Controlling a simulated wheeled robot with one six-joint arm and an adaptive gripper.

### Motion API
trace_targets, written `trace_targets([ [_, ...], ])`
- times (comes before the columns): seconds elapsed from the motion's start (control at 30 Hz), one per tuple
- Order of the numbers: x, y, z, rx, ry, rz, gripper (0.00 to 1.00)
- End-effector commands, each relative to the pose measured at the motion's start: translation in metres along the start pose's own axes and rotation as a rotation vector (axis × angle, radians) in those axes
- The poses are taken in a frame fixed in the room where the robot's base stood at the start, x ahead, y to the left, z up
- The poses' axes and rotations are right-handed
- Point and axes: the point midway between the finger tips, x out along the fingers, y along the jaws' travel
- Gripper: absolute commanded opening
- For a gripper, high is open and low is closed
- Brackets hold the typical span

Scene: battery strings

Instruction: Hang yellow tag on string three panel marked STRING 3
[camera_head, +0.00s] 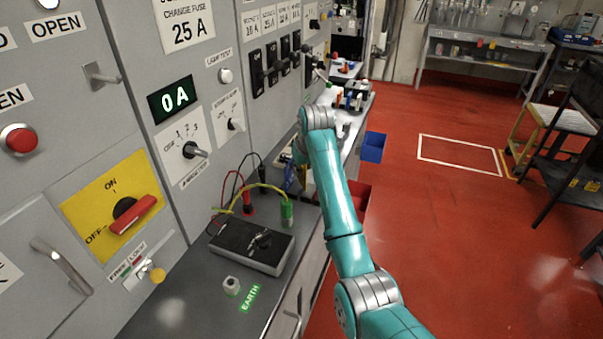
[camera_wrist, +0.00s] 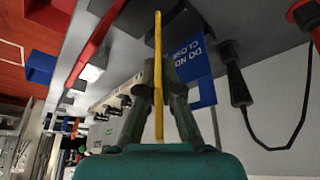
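The yellow tag (camera_wrist: 158,75) shows in the wrist view as a thin upright strip, seen almost edge-on. My gripper (camera_wrist: 160,68) has its two dark fingers closed in on either side of it, and the tag extends past the fingertips. No panel marking STRING 3 is readable in either view.
A blue tag with white lettering (camera_wrist: 190,62) is just beside my fingers. A black plug with a cable (camera_wrist: 236,80) is to its right. In the head view, a black box with leads (camera_head: 250,247) sits on the ledge (camera_head: 180,300). The red floor (camera_head: 430,230) is open at right.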

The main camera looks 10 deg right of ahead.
Motion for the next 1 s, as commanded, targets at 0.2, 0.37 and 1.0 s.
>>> trace_targets([
  [0.2, 0.008, 0.000, 0.003, 0.000, 0.001, 0.000, 0.00],
  [0.37, 0.009, 0.000, 0.004, 0.000, 0.001, 0.000, 0.00],
  [1.0, -0.002, 0.000, 0.002, 0.000, 0.003, 0.001, 0.31],
])
